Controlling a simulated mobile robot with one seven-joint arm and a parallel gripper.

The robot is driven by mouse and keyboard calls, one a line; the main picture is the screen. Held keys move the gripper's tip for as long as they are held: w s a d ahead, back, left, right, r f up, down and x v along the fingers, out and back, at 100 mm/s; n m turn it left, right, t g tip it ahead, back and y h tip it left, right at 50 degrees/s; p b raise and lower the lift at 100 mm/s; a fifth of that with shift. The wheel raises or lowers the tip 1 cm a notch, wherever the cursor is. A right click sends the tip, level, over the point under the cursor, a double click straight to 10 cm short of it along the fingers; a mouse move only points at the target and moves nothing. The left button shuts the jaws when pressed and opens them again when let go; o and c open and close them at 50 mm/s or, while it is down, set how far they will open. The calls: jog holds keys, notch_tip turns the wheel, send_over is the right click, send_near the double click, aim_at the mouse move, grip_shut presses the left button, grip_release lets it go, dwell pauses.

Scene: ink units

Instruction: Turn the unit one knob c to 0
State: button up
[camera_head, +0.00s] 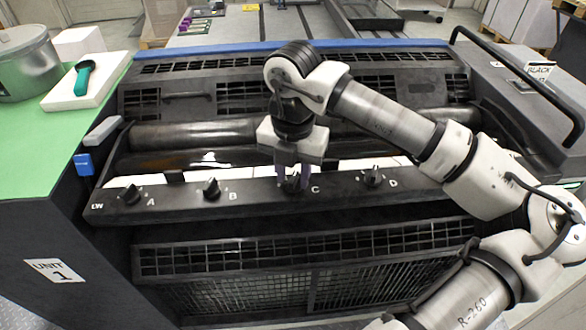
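Unit one, marked by a "UNIT 1" label (54,271) on its left side, has a dark panel (252,194) with a row of black knobs. Knob C (292,184) sits right of the middle, partly hidden by my gripper (292,180). My gripper points down from above, with one finger on each side of knob C. I cannot tell whether the fingers touch the knob. Its pointer and scale are mostly covered, so its setting cannot be read.
Knob A (131,195), a second knob (211,188) and knob D (372,177) stand along the same panel. Rollers (205,133) lie behind it. A green-topped surface (40,140) with a tin (28,62) and a green-handled tool (84,77) is at left.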

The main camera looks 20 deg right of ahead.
grip_shut()
jog(key=shift+f+b, duration=0.1)
jog(key=shift+b, duration=0.3)
jog(key=n+b, duration=0.2)
jog(key=b, duration=0.1)
jog(key=shift+f+n, duration=0.15)
jog(key=shift+n, duration=0.25)
jog(key=n+b, duration=0.5)
jog(key=shift+d, duration=0.15)
jog(key=n+b, duration=0.1)
jog(key=n, duration=0.2)
jog(key=n+b, duration=0.1)
jog(key=n, duration=0.2)
jog(key=shift+r+n+b, duration=0.2)
jog(key=shift+n+b, duration=0.1)
jog(key=shift+n, duration=0.1)
jog(key=n, duration=0.5)
jog(key=shift+d+b, duration=0.15)
jog(key=shift+b, duration=0.25)
jog(key=shift+r+n, duration=0.1)
jog(key=shift+n, duration=0.2)
